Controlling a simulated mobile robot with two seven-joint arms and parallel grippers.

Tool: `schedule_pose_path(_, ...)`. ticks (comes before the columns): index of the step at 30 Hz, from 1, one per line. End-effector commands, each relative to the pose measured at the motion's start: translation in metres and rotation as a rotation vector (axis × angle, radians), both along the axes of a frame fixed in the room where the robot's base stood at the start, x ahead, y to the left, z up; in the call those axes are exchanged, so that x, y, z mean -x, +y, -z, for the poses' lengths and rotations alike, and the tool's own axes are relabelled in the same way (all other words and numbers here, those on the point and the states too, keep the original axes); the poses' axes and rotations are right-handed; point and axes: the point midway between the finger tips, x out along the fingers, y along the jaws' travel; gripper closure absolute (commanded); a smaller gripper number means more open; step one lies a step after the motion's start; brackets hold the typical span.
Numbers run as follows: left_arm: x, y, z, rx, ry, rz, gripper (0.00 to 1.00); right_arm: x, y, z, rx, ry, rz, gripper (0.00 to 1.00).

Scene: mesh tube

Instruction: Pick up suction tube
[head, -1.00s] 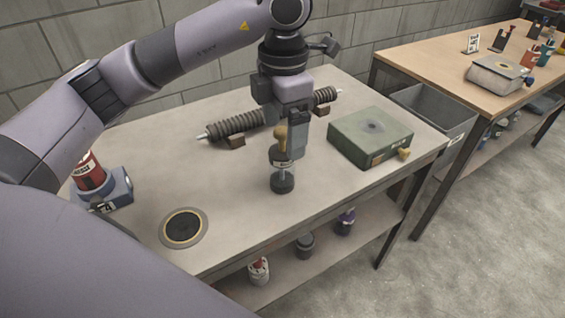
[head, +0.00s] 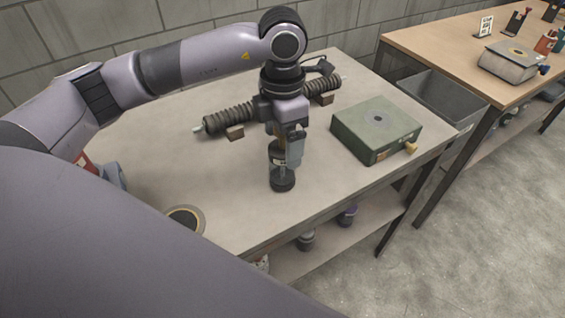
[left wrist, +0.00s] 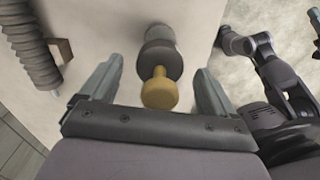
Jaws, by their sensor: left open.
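The dark ribbed tube (head: 228,119), which looks like the suction tube, lies across small brown blocks at the back of the workbench. It also shows at the left edge of the left wrist view (left wrist: 32,50). My left gripper (head: 286,150) is open and points down at this upright piece. The fingers are on either side of the knob, apart from it in the left wrist view. They partly hide the piece's top in the head view.
A green box (head: 376,128) with a brass knob stands on the bench to the right. A round black-centred disc (head: 186,218) lies at the front left. A grey bin (head: 440,100) stands between this bench and a wooden table (head: 425,45). The bench middle is mostly clear.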

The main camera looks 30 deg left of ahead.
Motion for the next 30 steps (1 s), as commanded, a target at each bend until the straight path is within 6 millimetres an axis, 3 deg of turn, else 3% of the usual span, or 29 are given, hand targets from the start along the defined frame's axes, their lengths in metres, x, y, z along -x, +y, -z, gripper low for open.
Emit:
schedule_pose_path(7, 0.0, 0.0, 0.002, 0.0, -0.001, 0.0, 0.11, 0.0, 0.0, 0.0, 0.0, 0.0, 0.0, 0.57)
schedule_pose_path(15, 0.0, 0.0, 0.002, 0.0, -0.001, 0.0, 0.96, 0.0, 0.0, 0.0, 0.0, 0.001, 0.0, 0.57)
schedule_pose_path(25, -0.001, 0.0, -0.002, 0.001, -0.003, 0.0, 0.96, 0.0, 0.0, 0.0, 0.0, 0.0, 0.0, 0.57)
schedule_pose_path(30, -0.001, 0.0, -0.018, 0.002, -0.006, -0.001, 0.96, 0.0, 0.0, 0.001, 0.0, 0.0, 0.0, 0.57)
